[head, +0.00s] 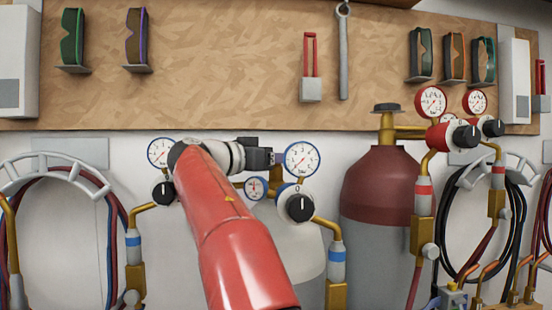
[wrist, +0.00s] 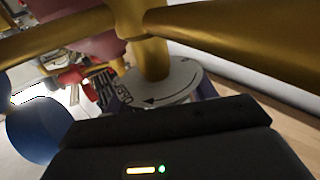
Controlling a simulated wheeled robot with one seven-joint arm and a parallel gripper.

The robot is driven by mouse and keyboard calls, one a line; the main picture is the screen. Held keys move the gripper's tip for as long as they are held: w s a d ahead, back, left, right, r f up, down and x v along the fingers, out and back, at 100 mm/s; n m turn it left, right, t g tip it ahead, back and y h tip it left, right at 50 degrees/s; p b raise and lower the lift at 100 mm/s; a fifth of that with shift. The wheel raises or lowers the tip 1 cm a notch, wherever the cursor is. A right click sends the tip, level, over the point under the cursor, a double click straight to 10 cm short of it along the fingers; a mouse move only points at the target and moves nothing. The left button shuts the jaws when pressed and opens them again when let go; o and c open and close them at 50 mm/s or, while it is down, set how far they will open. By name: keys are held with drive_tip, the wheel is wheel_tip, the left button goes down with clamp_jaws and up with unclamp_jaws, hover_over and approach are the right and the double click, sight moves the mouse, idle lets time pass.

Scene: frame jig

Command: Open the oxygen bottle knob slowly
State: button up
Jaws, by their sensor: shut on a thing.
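The oxygen bottle (head: 287,238) is pale grey and stands upright behind my red arm, with blue-rimmed gauges above it. My gripper (head: 268,156) is at the top of this bottle, left of the right-hand gauge, and hides the knob in the head view. In the wrist view, the knob (wrist: 178,78) is a grey disc with lettering and a dark arrow mark, beneath a brass stem. My black gripper (wrist: 185,112) is shut on the knob, its body covering the near side. The finger contact itself is hidden.
Brass pipes (wrist: 215,35) cross close above the gripper in the wrist view. Blue-rimmed gauges (head: 302,158) (head: 160,153) and a black regulator dial (head: 299,206) are close by. A dark red bottle (head: 376,190) stands right. Goggles and tools hang on the board (head: 220,60).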

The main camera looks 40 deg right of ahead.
drive_tip(key=shift+s+f+n+t+b, duration=0.1)
drive_tip(key=shift+f+n+t+b, duration=0.2)
drive_tip(key=shift+n+t+b, duration=0.5)
drive_tip(key=shift+r+n+t+y+b, duration=0.1)
drive_tip(key=shift+n+t+y+b, duration=0.3)
drive_tip(key=shift+t+b, duration=0.7)
drive_tip(key=shift+r+n+t, duration=0.15)
drive_tip(key=shift+n+t, duration=0.15)
drive_tip(key=shift+t, duration=0.1)
drive_tip(key=o, duration=1)
drive_tip(key=b+v, duration=0.1)
drive_tip(key=v, duration=0.6)
drive_tip(key=shift+a, duration=0.4)
